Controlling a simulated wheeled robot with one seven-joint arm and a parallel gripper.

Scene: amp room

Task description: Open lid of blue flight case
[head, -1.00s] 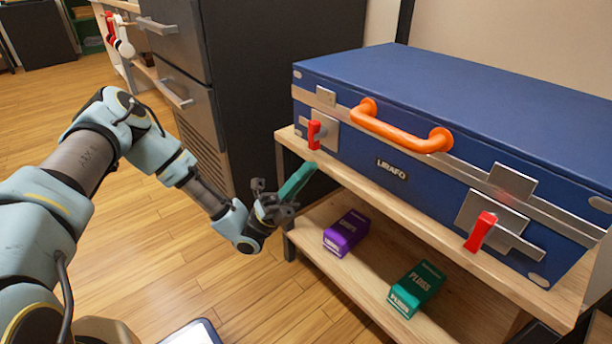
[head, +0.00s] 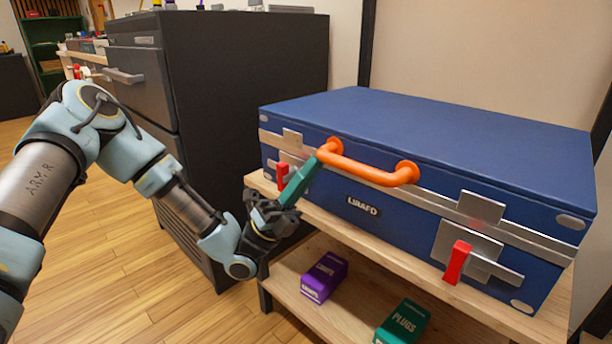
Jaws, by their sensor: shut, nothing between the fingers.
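The blue flight case (head: 440,125) lies on the top of a wooden shelf unit, its lid closed. An orange handle (head: 370,172) is on its front, with a red latch (head: 283,174) at the left and another red latch (head: 457,263) at the right on metal plates. Both red latches hang down. My gripper (head: 313,163) is in front of the case's left part, its teal fingers shut together and empty. The fingertips point up toward the left end of the handle; whether they touch the case is unclear. The fingers partly hide the left latch plate.
On the lower shelf (head: 350,331) are a purple box (head: 323,277) and a green box (head: 403,322). A dark drawer cabinet (head: 250,90) stands left of the case, behind my arm. The wall is behind the case. Wooden floor is free at the left.

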